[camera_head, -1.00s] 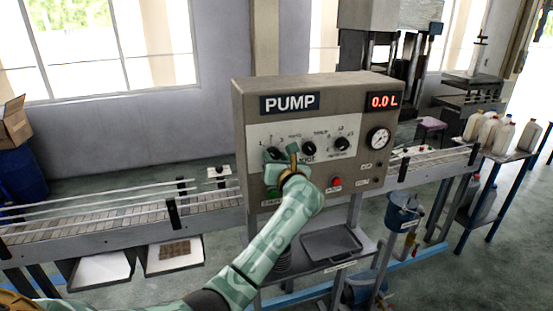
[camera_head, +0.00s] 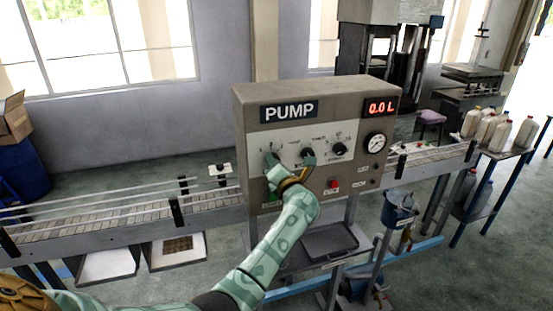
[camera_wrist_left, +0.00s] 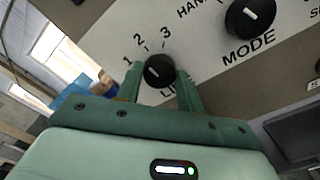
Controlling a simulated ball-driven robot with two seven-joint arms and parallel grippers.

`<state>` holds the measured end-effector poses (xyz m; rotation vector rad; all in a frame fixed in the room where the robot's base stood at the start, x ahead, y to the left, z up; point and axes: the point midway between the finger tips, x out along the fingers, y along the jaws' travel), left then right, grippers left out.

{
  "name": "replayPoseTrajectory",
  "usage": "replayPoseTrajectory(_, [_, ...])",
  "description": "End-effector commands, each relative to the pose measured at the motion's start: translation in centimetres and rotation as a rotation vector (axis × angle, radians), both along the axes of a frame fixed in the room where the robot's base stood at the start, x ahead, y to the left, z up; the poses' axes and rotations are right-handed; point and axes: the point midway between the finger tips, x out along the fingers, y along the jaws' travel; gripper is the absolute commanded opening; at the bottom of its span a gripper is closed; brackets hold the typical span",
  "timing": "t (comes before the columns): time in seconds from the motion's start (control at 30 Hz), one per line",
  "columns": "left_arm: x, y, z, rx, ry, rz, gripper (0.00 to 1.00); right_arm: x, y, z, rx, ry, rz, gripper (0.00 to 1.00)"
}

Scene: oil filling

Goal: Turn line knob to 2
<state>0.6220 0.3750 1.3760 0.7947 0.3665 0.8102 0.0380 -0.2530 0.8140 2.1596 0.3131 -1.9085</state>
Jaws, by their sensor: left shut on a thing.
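The grey pump box (camera_head: 250,95) has a white panel with black knobs and a display reading 0.0 L. My left gripper (camera_head: 279,163) is at the panel's left knob, mostly hiding it in the head view. In the left wrist view, the black line knob (camera_wrist_left: 159,70) sits between the green fingers of my left gripper (camera_wrist_left: 160,85), which are shut on it. The numbers 1, 2 and 3 curve above the knob. I cannot clearly read where its pointer aims. My right gripper is not in view.
The mode knob (camera_wrist_left: 250,15) is close to the right of the line knob. A red button (camera_head: 333,183) and a gauge (camera_head: 375,143) are further right on the box. A conveyor (camera_head: 110,217) runs behind, and several bottles (camera_head: 497,128) stand at the far right.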

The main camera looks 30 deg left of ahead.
Motion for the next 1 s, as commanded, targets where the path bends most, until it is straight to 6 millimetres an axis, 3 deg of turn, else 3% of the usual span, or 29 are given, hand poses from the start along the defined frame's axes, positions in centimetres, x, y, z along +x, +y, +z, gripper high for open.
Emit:
replayPoseTrajectory(0.3, [0.0, 0.0, 0.1, 0.086, 0.102, 0.001, 0.14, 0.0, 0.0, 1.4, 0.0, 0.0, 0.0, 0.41])
replayPoseTrajectory(0.87, [0.0, 0.0, -0.1, 0.105, 0.124, 0.001, 0.14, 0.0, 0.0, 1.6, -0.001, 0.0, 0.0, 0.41])
replayPoseTrajectory(0.9, [0.0, 0.0, -0.1, 0.105, 0.124, 0.001, 0.48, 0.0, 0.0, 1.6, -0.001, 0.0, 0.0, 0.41])
replayPoseTrajectory(0.93, [0.0, 0.0, -0.1, 0.105, 0.124, 0.001, 0.57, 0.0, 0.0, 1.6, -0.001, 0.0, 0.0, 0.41])
replayPoseTrajectory(1.0, [0.0, 0.0, -0.1, 0.104, 0.123, 0.001, 0.59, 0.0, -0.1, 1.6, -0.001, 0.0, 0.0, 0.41])
